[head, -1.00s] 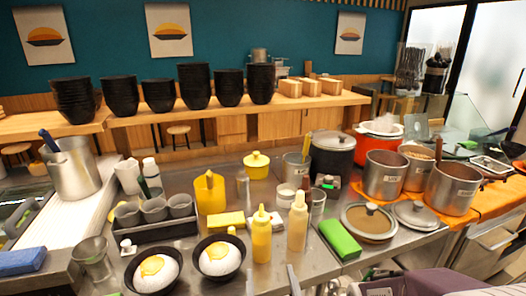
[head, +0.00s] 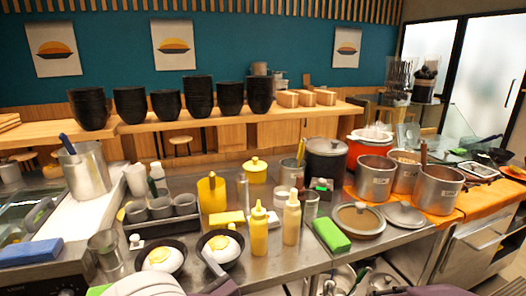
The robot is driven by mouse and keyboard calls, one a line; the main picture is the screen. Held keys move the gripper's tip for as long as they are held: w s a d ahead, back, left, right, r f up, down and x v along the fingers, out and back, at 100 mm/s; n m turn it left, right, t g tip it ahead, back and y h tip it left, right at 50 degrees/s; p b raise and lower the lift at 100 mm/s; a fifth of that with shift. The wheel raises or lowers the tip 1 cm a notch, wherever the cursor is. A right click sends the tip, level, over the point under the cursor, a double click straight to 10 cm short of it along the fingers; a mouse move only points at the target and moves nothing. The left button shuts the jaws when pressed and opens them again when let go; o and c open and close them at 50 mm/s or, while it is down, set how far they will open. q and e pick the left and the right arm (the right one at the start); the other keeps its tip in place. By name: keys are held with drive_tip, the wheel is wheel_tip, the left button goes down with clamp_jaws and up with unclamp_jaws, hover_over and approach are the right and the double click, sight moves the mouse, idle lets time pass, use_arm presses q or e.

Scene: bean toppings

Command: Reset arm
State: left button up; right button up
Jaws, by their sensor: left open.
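My left gripper (head: 208,264) is at the bottom edge of the head view, low and close to the camera. A grey finger rises in front of the two black egg bowls, and a pale part of it shows at lower left. It is open and I see nothing held in it. Most of it is cut off by the frame edge. Only a dark part of my right arm shows at the bottom right; its gripper is out of view.
Metal pots (head: 374,177) stand right. Black bowl stacks (head: 198,97) line the back shelf.

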use_arm(q)
drive_tip(key=s+a+f+n+g+y, duration=0.1)
drive_tip(key=s+a+f+n+g, duration=0.2)
drive_tip(key=s+a+n+g, duration=0.4)
drive_tip(key=s+a+f+n+g+y, duration=0.1)
drive_tip(key=s+a+f+n+g, duration=0.2)
drive_tip(key=a+g, duration=0.35)
drive_tip(key=s+f+n+g+h, duration=0.3)
drive_tip(key=s+f+n+h, duration=0.2)
drive_tip(key=s+f+n, duration=0.3)
drive_tip(key=w+d+f+n+t+h, duration=0.2)
drive_tip(key=d+n+h, duration=0.2)
drive_tip(key=d, duration=0.2)
drive_tip(key=w+d+f+n+t+h, duration=0.2)
drive_tip(key=w+d+n+h, duration=0.15)
drive_tip(key=d+n, duration=0.2)
wheel_tip(320, 180, up, 13)
drive_tip(key=d+p, duration=0.1)
drive_tip(key=p, duration=1.2)
drive_tip(key=shift+h, duration=0.35)
